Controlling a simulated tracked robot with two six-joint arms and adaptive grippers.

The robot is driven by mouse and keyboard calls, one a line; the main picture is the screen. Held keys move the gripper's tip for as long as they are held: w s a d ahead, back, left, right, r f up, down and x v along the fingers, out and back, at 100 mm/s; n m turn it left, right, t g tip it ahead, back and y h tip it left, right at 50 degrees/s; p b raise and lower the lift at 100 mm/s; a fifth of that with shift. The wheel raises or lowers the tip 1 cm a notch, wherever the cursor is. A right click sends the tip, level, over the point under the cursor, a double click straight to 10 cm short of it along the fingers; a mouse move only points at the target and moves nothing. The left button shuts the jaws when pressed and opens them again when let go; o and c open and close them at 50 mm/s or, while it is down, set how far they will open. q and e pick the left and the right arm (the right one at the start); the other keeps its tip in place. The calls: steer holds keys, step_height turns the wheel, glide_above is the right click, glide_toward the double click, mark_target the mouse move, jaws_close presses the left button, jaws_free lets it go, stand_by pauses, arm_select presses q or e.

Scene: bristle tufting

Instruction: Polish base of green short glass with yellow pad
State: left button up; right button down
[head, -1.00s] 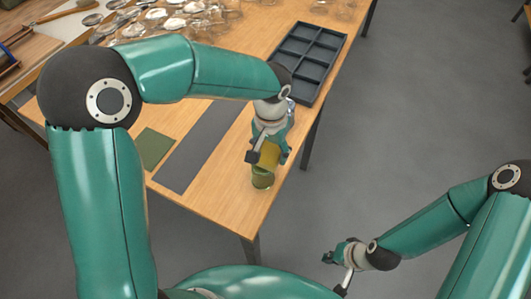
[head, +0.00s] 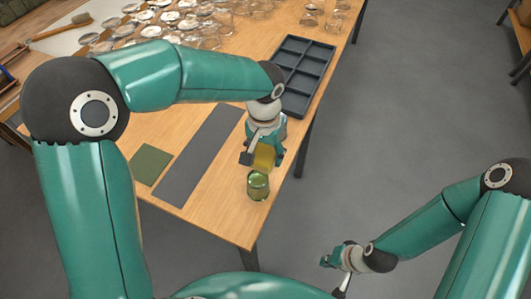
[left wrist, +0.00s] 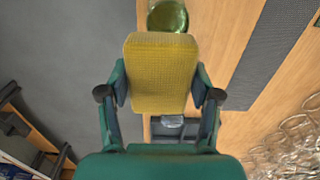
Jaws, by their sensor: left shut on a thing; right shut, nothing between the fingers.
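The green short glass (head: 258,185) stands on the wooden table near its front right edge. It also shows at the top of the left wrist view (left wrist: 168,17), partly hidden by the pad. My left gripper (head: 262,152) is shut on the yellow pad (left wrist: 161,75), gripping it by its sides. In the head view the pad (head: 264,156) is just behind and above the glass, and a small gap seems to lie between them. Whether the glass is upside down is hard to tell. My right gripper (head: 328,262) is shut and empty, off the table over the floor.
A dark compartment tray (head: 306,75) lies at the table's right edge. A grey mat (head: 200,155) and a green square pad (head: 150,165) lie left of the glass. Many clear glasses stand at the back (head: 205,35). The wooden table (head: 225,215) is bare around the glass.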

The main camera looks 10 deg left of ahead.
arm_select(q)
steer(key=shift+r, duration=0.3)
steer(key=shift+r+p, duration=1.2)
steer(key=shift+r, duration=0.35)
steer(key=shift+f, duration=0.1)
